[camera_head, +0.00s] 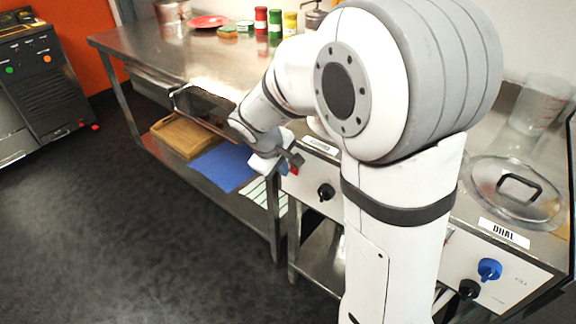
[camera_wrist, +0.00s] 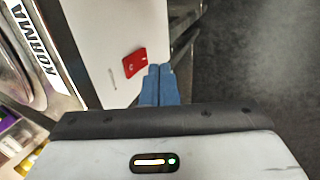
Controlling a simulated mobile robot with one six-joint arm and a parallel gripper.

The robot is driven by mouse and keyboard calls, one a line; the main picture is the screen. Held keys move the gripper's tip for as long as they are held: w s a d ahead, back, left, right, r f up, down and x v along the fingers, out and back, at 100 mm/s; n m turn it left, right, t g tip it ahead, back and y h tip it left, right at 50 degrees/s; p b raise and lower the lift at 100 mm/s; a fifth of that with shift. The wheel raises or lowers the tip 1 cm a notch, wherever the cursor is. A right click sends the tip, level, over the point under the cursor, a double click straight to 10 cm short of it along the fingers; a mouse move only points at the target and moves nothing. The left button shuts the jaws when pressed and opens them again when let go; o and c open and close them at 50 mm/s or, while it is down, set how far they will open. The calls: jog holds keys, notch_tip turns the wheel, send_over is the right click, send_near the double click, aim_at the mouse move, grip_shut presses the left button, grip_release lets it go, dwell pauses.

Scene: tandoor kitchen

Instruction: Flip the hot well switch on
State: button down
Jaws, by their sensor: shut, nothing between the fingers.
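A red rocker switch (camera_wrist: 134,62) sits on the white front panel (camera_wrist: 105,40) in the wrist view, below a KORMA label (camera_wrist: 34,52). A small part of the red switch (camera_head: 293,170) also shows in the head view, beside my gripper. My gripper (camera_wrist: 160,69) is shut and empty, its blue fingertips together just to the right of the switch's lower end. I cannot tell whether the tips touch the switch or the panel. In the head view my gripper (camera_head: 291,158) is at the panel's left end, partly hidden by my arm. The switch's on or off position is unclear.
A black knob (camera_head: 326,191) sits on the same panel. A blue knob (camera_head: 489,269) and another black knob (camera_head: 469,289) are further right, below the DHAL label (camera_head: 503,233). A steel table (camera_head: 140,43) stands left. The dark floor (camera_head: 130,240) in front is clear.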

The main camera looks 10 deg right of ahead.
jog(key=p+v, duration=0.1)
jog(key=v, duration=0.9)
jog(key=shift+s+a+r+p, duration=0.15)
jog(key=shift+s+p, duration=0.05)
jog(key=shift+p, duration=0.2)
jog(key=p, duration=0.4)
jog(key=shift+w+r, duration=0.1)
jog(key=shift+r, duration=0.15)
jog(key=shift+a+f+p, duration=0.1)
jog(key=shift+p, duration=0.7)
jog(key=f+p, duration=0.1)
jog(key=p, duration=0.2)
jog(key=shift+a+f+g+y+p, duration=0.1)
jog(key=shift+f+g+y+p, duration=0.15)
jog(key=shift+g+y+p, duration=0.1)
